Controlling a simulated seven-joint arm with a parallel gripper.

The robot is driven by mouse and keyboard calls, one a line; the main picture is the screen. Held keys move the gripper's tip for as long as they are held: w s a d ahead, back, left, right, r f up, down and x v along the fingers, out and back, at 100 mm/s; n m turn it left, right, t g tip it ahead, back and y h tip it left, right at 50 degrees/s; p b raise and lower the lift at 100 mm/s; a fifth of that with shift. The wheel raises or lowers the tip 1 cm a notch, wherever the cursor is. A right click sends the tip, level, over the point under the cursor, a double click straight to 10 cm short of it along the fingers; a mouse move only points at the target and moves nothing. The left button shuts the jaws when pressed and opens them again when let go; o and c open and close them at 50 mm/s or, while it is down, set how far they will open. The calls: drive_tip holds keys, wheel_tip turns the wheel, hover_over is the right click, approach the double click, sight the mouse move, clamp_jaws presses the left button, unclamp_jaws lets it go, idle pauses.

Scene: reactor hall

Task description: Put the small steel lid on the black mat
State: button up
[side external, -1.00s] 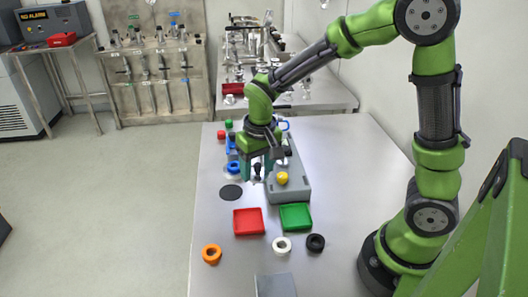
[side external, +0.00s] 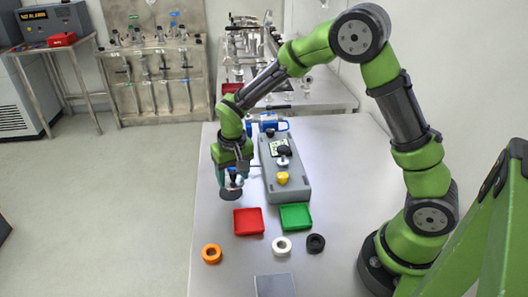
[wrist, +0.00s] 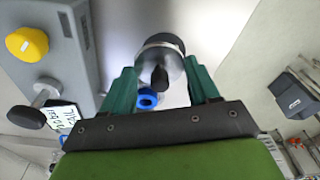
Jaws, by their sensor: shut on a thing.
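The small steel lid (wrist: 173,68) is a round metal disc with a black knob, held between the two teal fingers of my gripper (wrist: 160,68) in the wrist view. In the side view my gripper (side external: 232,178) is low at the left of the table, over the black mat (side external: 230,194). The mat is a flat dark disc, partly hidden by the gripper and lid. In the wrist view a dark edge of the mat (wrist: 169,38) shows just beyond the lid. I cannot tell whether the lid touches the mat.
A grey box (side external: 293,187) with a yellow knob (side external: 282,178) stands close to the right of my gripper. A red tray (side external: 249,221) and a green tray (side external: 295,216) lie nearer. Orange (side external: 212,254), white (side external: 281,246) and black (side external: 315,243) rings lie in front.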

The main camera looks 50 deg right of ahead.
sight(227, 178)
drive_tip(key=shift+w+a+f, duration=0.1)
drive_tip(key=shift+w, duration=0.85)
drive_tip(key=shift+w+f, duration=0.15)
drive_tip(key=shift+f, duration=1.6)
drive_tip(key=shift+f, duration=0.1)
drive_tip(key=o, duration=1.1)
drive_tip(key=shift+f, duration=0.1)
drive_tip(key=shift+o, duration=0.2)
